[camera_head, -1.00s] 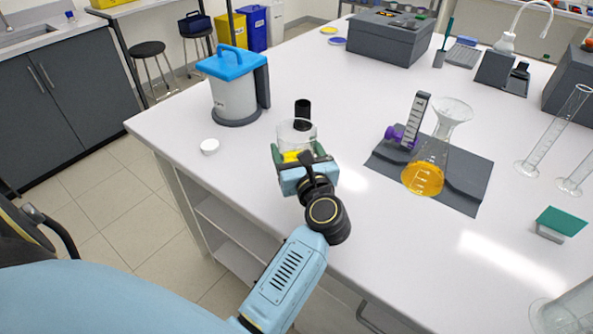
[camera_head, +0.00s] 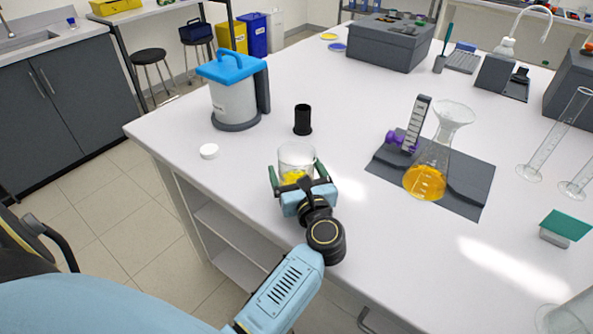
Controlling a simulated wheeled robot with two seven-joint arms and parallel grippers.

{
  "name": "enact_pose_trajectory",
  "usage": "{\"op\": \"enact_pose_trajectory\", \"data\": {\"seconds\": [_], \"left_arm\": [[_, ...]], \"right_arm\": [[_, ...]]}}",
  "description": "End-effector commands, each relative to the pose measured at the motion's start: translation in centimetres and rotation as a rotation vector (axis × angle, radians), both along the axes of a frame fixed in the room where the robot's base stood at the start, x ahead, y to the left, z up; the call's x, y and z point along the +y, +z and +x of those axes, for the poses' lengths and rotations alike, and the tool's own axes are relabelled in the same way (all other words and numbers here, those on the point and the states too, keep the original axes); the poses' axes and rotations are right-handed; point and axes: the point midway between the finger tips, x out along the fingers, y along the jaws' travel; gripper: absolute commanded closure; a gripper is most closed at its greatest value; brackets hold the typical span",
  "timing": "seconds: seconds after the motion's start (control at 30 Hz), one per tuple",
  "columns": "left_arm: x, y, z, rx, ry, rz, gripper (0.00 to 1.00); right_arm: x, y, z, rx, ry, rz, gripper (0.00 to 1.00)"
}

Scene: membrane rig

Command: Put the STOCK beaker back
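A clear glass beaker (camera_head: 297,155) with something yellow low in it stands between the fingers of my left gripper (camera_head: 298,174), near the table's front left edge. The fingers lie along both sides of the beaker, and the gripper looks shut on it. The lower part of the beaker is hidden by the gripper. I cannot read a STOCK label on it, and I cannot tell whether its base touches the table. My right gripper is not in view.
A black cylinder (camera_head: 303,120) stands just behind the beaker. A flask with orange liquid (camera_head: 425,182) stands on a dark mat (camera_head: 470,201) to the right. The white tabletop (camera_head: 400,250) is clear in front.

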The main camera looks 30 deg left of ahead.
Motion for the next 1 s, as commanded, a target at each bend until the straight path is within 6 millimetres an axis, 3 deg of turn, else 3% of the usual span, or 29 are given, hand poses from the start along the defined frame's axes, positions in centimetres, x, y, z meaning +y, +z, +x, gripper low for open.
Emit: {"op": "enact_pose_trajectory", "data": {"seconds": [0.43, 1.0], "left_arm": [[0.0, 0.7, 0.0, -0.001, 0.0, 0.001, 0.07], [-8.3, 0.3, -7.1, 0.001, -0.001, -0.002, 0.07]], "right_arm": [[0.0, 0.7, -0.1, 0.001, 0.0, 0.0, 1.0], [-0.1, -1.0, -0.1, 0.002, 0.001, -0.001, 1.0]]}}
